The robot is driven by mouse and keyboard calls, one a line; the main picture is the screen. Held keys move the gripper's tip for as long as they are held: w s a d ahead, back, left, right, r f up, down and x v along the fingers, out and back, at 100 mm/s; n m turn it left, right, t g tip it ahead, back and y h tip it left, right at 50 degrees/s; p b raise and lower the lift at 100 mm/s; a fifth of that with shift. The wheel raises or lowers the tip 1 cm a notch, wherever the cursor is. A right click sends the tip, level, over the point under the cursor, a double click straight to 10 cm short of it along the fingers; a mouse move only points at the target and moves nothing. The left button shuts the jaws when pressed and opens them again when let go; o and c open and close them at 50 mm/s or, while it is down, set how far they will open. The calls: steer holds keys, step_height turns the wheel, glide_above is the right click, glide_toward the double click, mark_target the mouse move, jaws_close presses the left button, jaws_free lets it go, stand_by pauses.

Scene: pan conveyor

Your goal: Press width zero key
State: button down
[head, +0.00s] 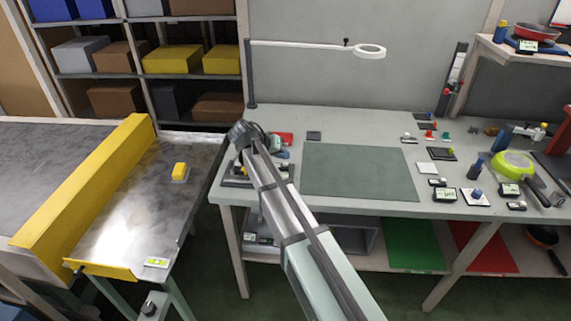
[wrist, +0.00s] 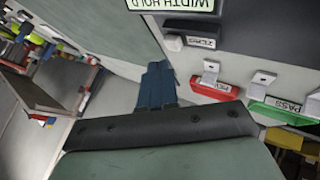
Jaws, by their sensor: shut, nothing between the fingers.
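In the wrist view, a dark key (wrist: 173,43) sits on a grey panel next to a small white label (wrist: 202,42) that seems to read ZERO. A larger sign (wrist: 177,5) reading WIDTH HOLD is above it at the top edge. My gripper (wrist: 158,68) shows as two blue fingers shut together, empty, below and a little left of the dark key. The fingertips look apart from the key, but the depth gap is hard to tell. In the head view, my gripper is mostly hidden behind my wrist at the left end of the workbench, and the key cannot be made out.
In the wrist view, a red key (wrist: 215,88) and a green key (wrist: 283,110) marked PASS lie right of my fingers. In the head view, a green mat (head: 360,172) covers the bench middle, and a yellow-railed conveyor (head: 120,220) stands left.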

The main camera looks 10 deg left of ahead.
mark_target(283, 164)
steer(key=shift+f, duration=0.95)
stand_by(1.3)
steer(key=shift+r, duration=0.95)
steer(key=shift+r, duration=0.1)
steer(key=shift+r, duration=2.4)
